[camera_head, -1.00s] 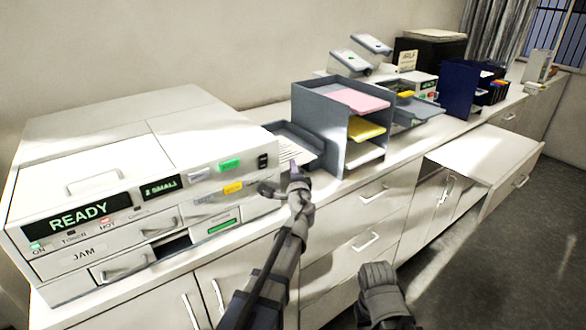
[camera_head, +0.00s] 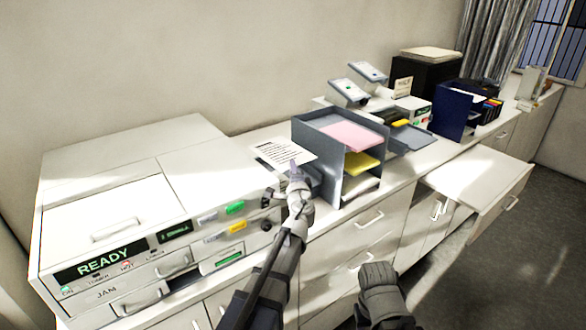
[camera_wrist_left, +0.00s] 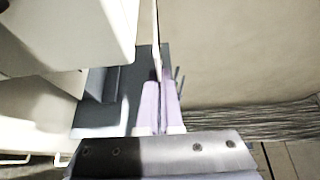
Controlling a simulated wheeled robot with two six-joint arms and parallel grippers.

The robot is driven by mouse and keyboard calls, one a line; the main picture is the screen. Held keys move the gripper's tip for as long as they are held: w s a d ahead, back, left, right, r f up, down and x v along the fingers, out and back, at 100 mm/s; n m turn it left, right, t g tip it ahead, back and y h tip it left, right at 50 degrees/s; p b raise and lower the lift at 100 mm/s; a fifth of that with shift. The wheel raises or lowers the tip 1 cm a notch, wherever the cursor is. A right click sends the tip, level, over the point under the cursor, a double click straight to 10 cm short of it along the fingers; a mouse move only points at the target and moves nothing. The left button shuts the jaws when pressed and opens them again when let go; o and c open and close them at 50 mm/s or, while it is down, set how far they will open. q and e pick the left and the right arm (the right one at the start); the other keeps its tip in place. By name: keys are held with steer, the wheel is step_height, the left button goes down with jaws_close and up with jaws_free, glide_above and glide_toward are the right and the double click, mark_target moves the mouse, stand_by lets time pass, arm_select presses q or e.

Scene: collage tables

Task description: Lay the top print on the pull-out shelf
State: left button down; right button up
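The top print (camera_head: 280,153) is a white sheet with dark lines of text. It is held up just left of the paper organizer, above the dark output tray at the printer's right end, most of which is hidden. My left gripper (camera_head: 295,168) is shut on the print's near edge. In the left wrist view its lilac fingers (camera_wrist_left: 160,108) are together on the sheet (camera_wrist_left: 156,40), seen nearly edge-on. The pull-out shelf (camera_head: 480,168) is white, extended from the counter on the right, with a bare top. My right gripper's fingers do not show.
The printer (camera_head: 150,215) reads READY and stands at left. A grey organizer (camera_head: 330,185) with pink, yellow and white paper stands between print and shelf. Further right are a grey tray (camera_head: 410,138) and a navy file holder (camera_head: 452,110).

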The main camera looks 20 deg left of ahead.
arm_select(q)
steer(key=shift+r, duration=0.5)
step_height(320, 180, down, 5)
steer(key=b, duration=0.4)
steer(key=shift+f+b, duration=0.1)
steer(key=shift+b, duration=0.25)
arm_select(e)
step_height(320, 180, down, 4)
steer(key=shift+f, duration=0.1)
arm_select(q)
steer(key=shift+d, duration=0.15)
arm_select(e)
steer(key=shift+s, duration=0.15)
